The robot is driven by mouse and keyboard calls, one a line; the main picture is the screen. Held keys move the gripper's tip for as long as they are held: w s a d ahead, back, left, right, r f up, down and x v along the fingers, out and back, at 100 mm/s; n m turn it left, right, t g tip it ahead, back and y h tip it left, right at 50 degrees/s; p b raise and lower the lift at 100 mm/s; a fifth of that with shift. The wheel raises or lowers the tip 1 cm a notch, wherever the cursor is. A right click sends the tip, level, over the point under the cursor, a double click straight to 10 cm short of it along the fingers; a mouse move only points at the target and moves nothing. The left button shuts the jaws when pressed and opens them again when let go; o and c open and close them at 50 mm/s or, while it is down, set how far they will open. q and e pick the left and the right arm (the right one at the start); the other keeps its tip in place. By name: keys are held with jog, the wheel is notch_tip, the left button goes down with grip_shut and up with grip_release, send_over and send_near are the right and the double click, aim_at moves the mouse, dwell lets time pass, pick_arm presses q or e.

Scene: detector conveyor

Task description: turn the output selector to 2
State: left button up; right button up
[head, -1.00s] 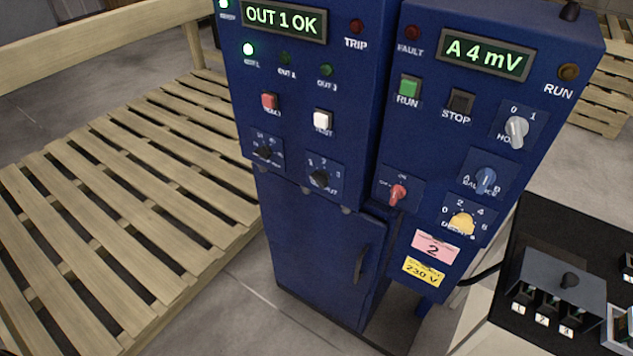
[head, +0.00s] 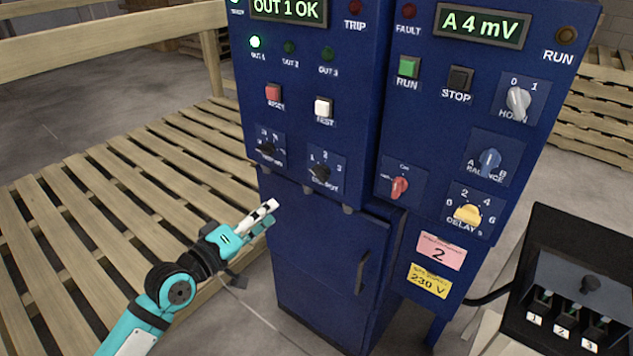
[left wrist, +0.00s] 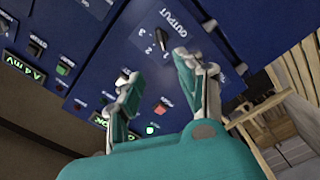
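The output selector (head: 320,173) is a black knob on a small plate marked 1, 2 and 3, low on the left blue cabinet. Its pointer appears turned toward 1. The display (head: 288,9) reads OUT 1 OK and the OUT 1 lamp (head: 255,41) is lit green. My left gripper (head: 270,213) is below and left of the selector, apart from it. In the left wrist view my left gripper (left wrist: 155,68) is open and empty, with the output selector (left wrist: 162,39) beyond its fingertips. My right gripper is not in view.
Another black selector (head: 267,149) sits left of the output one; reset (head: 273,93) and test (head: 324,108) buttons are above. A red switch (head: 399,187) is on the right cabinet. A door handle (head: 362,272) sticks out below. A wooden pallet (head: 110,205) lies at left.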

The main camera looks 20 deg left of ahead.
aim_at(315, 175)
pick_arm(q)
jog(key=p+x, duration=0.1)
jog(key=x, duration=1.6)
jog(key=shift+a+f, duration=0.1)
jog(key=shift+f, duration=0.05)
grip_shut()
